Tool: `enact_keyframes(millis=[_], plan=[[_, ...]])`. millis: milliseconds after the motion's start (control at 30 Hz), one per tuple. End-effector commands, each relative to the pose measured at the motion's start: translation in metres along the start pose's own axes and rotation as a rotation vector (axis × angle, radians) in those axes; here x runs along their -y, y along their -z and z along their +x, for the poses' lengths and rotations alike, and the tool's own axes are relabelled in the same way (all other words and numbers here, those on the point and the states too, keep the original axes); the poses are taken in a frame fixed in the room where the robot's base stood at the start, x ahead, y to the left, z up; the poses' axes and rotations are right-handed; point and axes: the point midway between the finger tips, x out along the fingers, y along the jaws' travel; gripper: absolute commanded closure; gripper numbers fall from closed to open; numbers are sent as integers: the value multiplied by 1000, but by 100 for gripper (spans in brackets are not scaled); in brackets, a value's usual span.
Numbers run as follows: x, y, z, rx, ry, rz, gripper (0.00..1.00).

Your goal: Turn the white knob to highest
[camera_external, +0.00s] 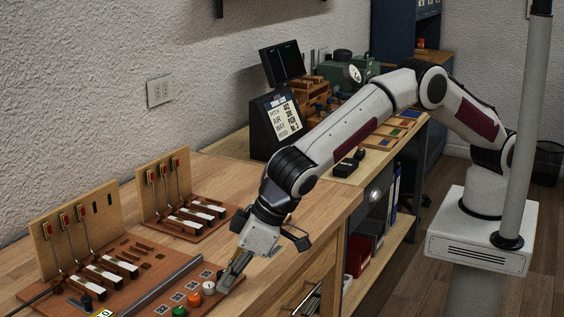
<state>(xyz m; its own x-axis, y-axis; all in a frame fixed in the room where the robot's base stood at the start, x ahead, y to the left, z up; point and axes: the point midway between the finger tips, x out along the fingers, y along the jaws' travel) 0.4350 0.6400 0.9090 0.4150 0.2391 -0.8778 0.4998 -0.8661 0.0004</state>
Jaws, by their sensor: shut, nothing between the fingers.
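The white knob (209,287) sits on the brown board (150,292) at the bottom of the view, at the right end of a row of knobs. An orange knob (194,299) and a green knob (179,311) stand to its left. My gripper (222,286) is shut and points down just right of the white knob, very close to it. I cannot tell whether the fingertips touch the knob. The knob's pointer or setting is too small to read.
A metal rail (165,285) runs across the board behind the knobs. Upright wooden panels with hammers and keys (75,235) stand at the left. A sign display (277,122) stands farther back. The bench top (290,225) right of the board is clear.

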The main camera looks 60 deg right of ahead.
Motion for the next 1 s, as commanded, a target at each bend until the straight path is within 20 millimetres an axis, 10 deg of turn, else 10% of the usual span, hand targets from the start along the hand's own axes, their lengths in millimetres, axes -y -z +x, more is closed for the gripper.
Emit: enact_keyframes(millis=[1000], plan=[[0, 23, -42, -2, 1, 1, 100]])
